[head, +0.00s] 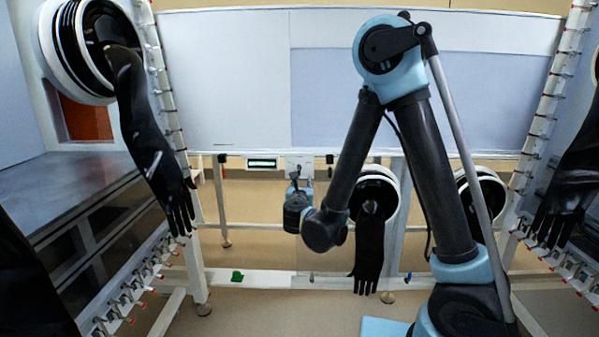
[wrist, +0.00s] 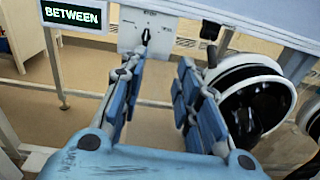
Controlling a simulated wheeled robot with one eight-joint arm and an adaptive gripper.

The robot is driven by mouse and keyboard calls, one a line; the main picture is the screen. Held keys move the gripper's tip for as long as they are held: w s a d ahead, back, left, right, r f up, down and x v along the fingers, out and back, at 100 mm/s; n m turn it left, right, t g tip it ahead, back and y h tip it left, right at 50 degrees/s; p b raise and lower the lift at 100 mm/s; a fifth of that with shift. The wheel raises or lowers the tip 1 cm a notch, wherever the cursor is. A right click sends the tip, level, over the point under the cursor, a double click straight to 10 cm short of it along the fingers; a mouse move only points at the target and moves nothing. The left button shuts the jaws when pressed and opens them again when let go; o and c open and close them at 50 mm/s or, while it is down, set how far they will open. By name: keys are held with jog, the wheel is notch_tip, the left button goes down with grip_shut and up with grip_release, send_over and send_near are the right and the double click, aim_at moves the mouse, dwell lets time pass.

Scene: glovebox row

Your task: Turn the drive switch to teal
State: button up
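The drive switch (wrist: 145,38) is a small dark knob on a pale plate (wrist: 130,32) in the wrist view, with its narrow end up. I cannot make out a teal mark on the plate. A display (wrist: 75,14) left of it reads BETWEEN in green letters. In the head view the plate (head: 298,160) is under the big pale panel, and its knob is hard to make out behind my gripper. My gripper (wrist: 162,62) is open and empty, its fingers spread in front of the plate. The left fingertip appears just below the knob; contact cannot be told. My gripper (head: 294,188) also shows in the head view.
A round white glove port (wrist: 252,92) is right of my fingers, with a black glove (head: 369,250) hanging from it in the head view. Another long black glove (head: 150,140) hangs at the left. White frame posts and a low rail (head: 270,279) stand around.

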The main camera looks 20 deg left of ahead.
jog(key=s+a+n, duration=0.1)
jog(key=a, duration=0.1)
jog(key=y, duration=0.1)
send_near(299, 167)
jog(key=x, duration=0.8)
jog(key=shift+w+a, duration=0.15)
jog(key=shift+w, duration=0.1)
jog(key=shift+c, duration=0.6)
grip_shut()
